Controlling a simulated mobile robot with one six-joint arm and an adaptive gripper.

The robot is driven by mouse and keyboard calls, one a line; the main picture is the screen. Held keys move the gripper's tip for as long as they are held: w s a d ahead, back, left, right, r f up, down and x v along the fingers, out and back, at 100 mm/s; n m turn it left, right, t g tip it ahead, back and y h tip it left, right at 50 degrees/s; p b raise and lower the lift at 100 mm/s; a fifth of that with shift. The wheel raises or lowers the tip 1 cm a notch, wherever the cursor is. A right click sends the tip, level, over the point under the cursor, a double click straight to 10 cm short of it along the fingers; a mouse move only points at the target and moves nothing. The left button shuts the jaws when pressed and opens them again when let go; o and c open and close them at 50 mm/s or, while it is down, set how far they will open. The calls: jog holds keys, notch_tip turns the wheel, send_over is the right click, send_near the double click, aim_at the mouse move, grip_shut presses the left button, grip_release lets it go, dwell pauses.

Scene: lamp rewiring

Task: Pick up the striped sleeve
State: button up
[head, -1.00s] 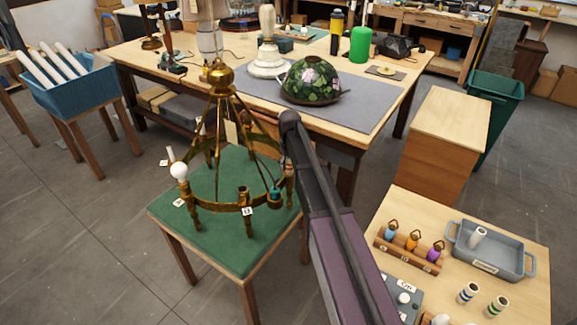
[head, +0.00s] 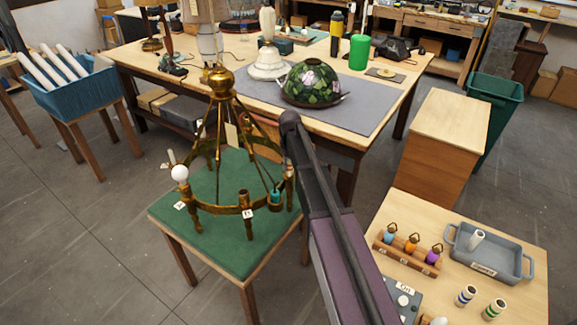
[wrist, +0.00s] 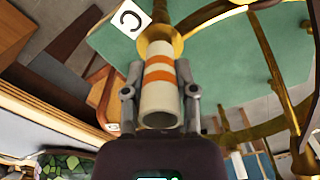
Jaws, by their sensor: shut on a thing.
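The striped sleeve (wrist: 159,78) is a cream tube with orange bands, seen in the wrist view with its open end toward me. My gripper (wrist: 160,98) is shut on it, one finger on each side. The sleeve's far end lines up with a brass cup (wrist: 161,42) of the chandelier, beside a white tag marked C; I cannot tell whether they touch. In the head view the brass chandelier (head: 221,88) stands on a green-topped stool (head: 232,252). My gripper is mostly hidden there behind my arm.
At right, a side table (head: 420,212) carries a grey tray (head: 488,262), a rack of coloured pieces (head: 408,252) and blue- and green-banded sleeves. The workbench stands behind.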

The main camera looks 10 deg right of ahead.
jog(key=shift+r+p, duration=4.15)
jog(key=shift+r, duration=0.25)
jog(key=shift+f, duration=0.15)
jog(key=shift+f+b, duration=4.55)
jog(key=shift+b, duration=0.15)
jog(key=shift+f, duration=0.2)
jog(key=o, duration=0.9)
jog(key=shift+r, duration=0.15)
